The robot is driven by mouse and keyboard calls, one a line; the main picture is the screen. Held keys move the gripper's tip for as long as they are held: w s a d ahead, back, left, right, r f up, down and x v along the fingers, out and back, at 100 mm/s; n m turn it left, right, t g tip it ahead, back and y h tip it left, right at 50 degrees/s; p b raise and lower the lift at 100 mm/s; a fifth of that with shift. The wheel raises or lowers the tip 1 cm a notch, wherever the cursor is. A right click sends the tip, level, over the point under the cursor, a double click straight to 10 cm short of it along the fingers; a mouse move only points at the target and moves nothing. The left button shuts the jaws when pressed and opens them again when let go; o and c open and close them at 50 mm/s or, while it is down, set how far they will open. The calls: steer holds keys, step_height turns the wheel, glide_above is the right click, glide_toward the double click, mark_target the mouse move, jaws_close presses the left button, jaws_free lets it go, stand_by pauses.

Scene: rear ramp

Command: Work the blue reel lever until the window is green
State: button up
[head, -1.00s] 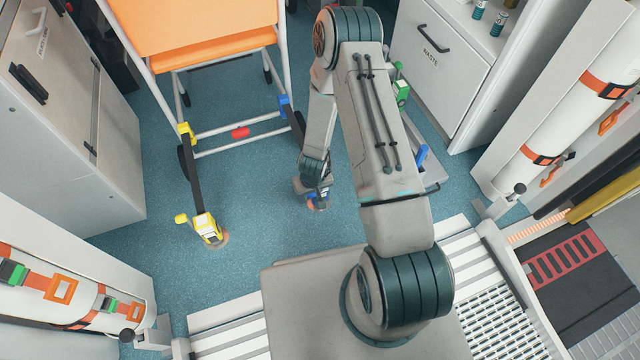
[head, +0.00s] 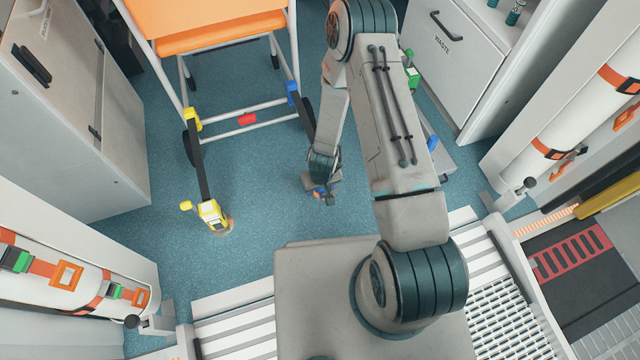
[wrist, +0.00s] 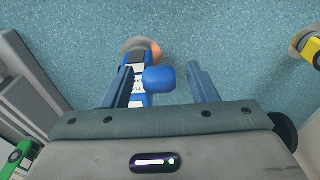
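The blue reel (wrist: 135,88) stands on the blue floor in the wrist view, with white label patches and a grey and orange disc at its far end. Its blue lever (wrist: 158,79) ends in a rounded paddle. My gripper (wrist: 162,82) is open, one finger on each side of the lever paddle, with a visible gap on the right; the left finger overlaps the reel body in the picture. I cannot tell whether a finger touches it. In the head view my gripper (head: 322,190) hides most of the reel. I cannot make out the window or its colour.
A yellow reel (head: 212,214) on a dark strap stands left of my gripper. The orange-seated chair (head: 215,40) is behind, on white legs. Cabinets line both sides; floor between the reels is clear.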

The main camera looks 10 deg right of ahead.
step_height(320, 180, up, 14)
steer(key=s+p, duration=0.1)
steer(key=p, duration=0.4)
steer(key=shift+s+d+p, duration=0.2)
steer(key=shift+s+p, duration=0.15)
steer(key=shift+p, duration=0.05)
steer(key=shift+f, duration=0.1)
